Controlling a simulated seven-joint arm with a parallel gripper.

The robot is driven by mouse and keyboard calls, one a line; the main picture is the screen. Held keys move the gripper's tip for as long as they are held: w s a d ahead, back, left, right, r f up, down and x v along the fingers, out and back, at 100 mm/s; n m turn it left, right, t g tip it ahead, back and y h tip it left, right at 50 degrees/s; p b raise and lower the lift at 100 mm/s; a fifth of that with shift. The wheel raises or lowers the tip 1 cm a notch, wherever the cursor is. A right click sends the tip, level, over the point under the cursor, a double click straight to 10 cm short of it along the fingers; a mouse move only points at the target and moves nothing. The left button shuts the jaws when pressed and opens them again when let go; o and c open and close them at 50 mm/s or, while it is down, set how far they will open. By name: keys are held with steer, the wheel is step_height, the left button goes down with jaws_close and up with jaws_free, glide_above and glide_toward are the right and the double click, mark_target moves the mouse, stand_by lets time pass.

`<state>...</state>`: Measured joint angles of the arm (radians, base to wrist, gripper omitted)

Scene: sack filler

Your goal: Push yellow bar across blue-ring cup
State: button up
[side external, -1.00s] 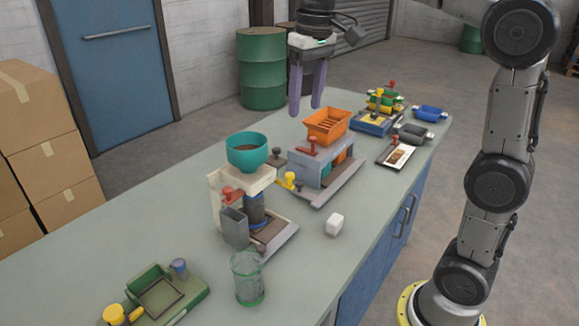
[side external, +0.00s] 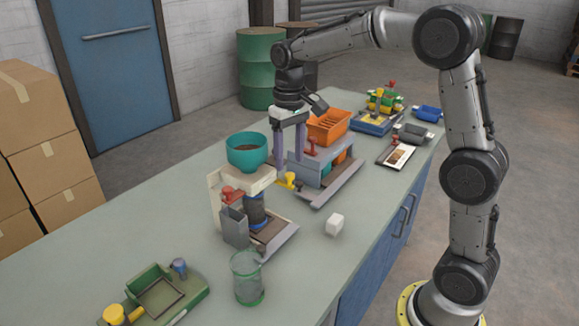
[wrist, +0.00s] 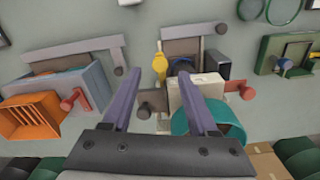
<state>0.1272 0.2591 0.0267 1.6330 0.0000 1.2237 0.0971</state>
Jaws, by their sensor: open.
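The yellow bar (side external: 288,181), with a rounded knob, sticks out from the right side of the cream filler stand; it also shows in the wrist view (wrist: 160,66). The dark blue-ring cup (side external: 256,208) stands in the filler below the teal hopper (side external: 247,152). In the wrist view the cup (wrist: 181,66) is partly hidden by the stand, just right of the yellow bar. My gripper (side external: 290,158) is open, with its fingers pointing down above and around the bar's knob end. In the wrist view my gripper (wrist: 158,76) has the bar between its fingertips; contact cannot be told.
A grey machine with an orange hopper (side external: 328,126) stands close behind my fingers. A red knob (side external: 231,193) juts from the filler. The table's left side is clear.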

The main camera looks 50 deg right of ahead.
mark_target(289, 174)
steer(key=shift+f, duration=1.7)
jaws_close()
steer(key=shift+r, duration=0.1)
